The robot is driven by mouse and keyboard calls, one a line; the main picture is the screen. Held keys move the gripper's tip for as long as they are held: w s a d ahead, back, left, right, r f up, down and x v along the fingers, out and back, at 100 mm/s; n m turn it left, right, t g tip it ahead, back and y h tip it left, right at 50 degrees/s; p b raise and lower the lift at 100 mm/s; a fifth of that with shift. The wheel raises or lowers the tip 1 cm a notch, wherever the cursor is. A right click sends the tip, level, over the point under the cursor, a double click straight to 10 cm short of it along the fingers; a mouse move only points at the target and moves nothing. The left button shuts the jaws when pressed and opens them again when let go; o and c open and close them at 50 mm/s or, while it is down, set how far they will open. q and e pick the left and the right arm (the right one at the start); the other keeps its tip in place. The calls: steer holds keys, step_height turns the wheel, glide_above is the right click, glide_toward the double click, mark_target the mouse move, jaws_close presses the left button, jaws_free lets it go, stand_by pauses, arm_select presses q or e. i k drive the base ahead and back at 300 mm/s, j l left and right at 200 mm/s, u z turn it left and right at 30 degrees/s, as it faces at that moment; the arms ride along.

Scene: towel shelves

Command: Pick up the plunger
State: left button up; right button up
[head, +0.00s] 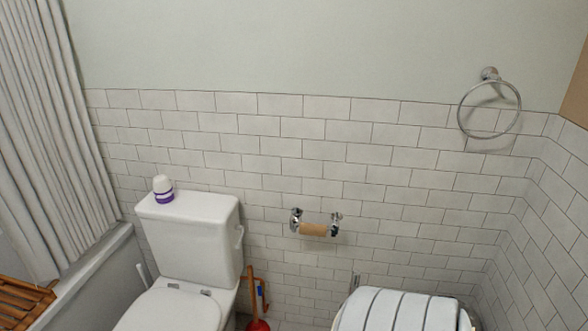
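The plunger stands on the floor just to the right of the toilet, near the tiled wall. Its orange-brown handle (251,288) is upright, and its red cup (259,325) shows at the bottom edge of the head view, partly cut off. A thin blue and orange item is close behind the handle; I cannot tell what it is. Neither of my grippers shows in the head view.
The white toilet (188,240) stands left of the plunger, with a white and purple bottle (163,189) on its tank. A rack with a striped towel (395,312) is to the right. A paper roll holder (313,229) sticks out above. A bathtub (95,275) is at left.

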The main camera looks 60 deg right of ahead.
mark_target(256, 325)
steer(key=z, duration=1.6)
